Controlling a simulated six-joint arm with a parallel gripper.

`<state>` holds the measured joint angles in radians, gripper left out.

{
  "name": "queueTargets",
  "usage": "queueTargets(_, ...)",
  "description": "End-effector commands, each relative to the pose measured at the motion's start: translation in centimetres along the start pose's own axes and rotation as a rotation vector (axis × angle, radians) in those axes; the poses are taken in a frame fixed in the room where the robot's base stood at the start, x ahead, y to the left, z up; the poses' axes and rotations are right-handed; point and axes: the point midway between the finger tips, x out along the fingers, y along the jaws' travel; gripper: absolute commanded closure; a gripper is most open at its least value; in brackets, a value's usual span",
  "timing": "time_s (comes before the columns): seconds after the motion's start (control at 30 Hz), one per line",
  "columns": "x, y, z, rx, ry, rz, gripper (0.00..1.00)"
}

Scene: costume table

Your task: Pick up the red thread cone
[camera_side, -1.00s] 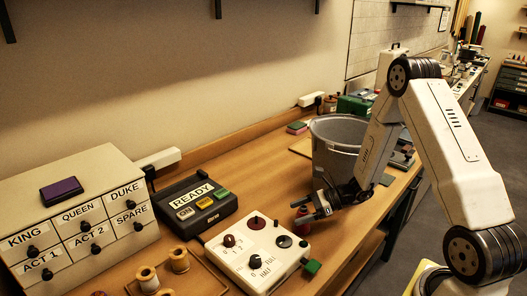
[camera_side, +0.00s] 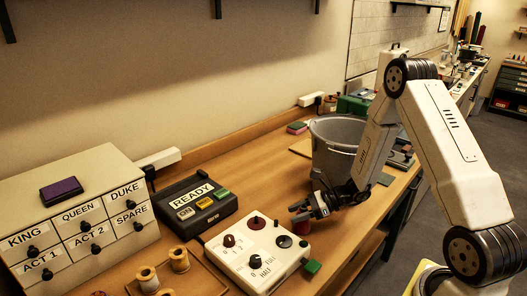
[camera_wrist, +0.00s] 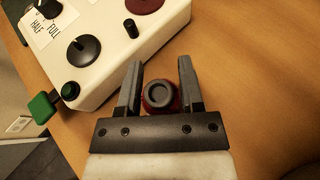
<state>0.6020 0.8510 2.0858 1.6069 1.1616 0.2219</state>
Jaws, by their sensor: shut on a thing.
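The red thread cone (camera_side: 301,228) stands on the wooden table just right of the white control box. In the side view my gripper's fingers (camera_side: 303,212) cover its upper part. In the wrist view the cone (camera_wrist: 160,97) sits between the two fingers of my gripper (camera_wrist: 160,65), close to the palm, with its dark round top facing the camera. My gripper is shut on the cone. The cone's lower body is hidden in the wrist view, and it appears to be still at table level.
The white control box (camera_side: 238,262) with knobs and a green button (camera_side: 312,266) is close on the left. A grey bucket (camera_side: 332,160) stands behind my gripper. A tray with thread spools (camera_side: 179,260) lies at the front left. Table right of the cone is clear.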

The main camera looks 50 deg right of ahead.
Motion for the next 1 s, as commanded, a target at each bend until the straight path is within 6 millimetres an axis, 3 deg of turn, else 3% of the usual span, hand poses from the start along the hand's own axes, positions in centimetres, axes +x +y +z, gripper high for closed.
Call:
queueTargets(0.47, -0.3, -0.1, 0.8, -0.003, -0.001, -0.001, 1.00)
queueTargets(1.0, -2.6, -0.1, 6.3, -0.005, -0.001, -0.001, 1.00)
